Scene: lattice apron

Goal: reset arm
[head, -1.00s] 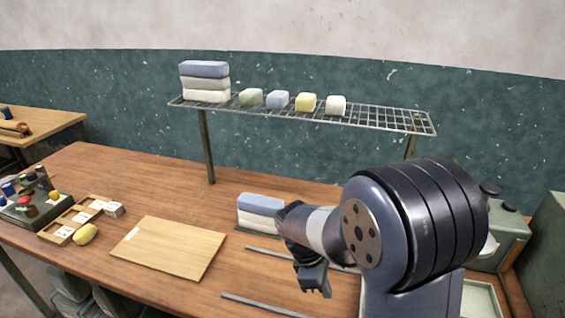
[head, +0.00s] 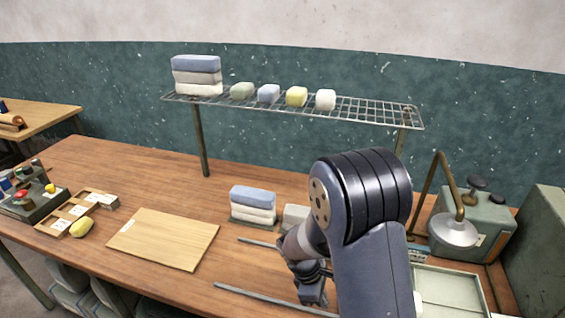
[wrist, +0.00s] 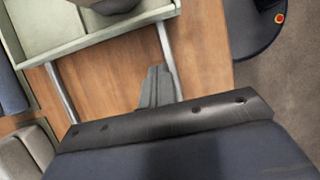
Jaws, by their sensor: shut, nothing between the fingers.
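My gripper (head: 312,298) is low over the front of the wooden table (head: 120,185) in the head view, beside two grey rails. In the wrist view my gripper (wrist: 158,72) shows its fingers together and empty, with bare wood and a rail around them. My arm stands folded on the right side of the head view and hides part of the table behind it.
The wrist view shows a tray edge (wrist: 110,35) close by.

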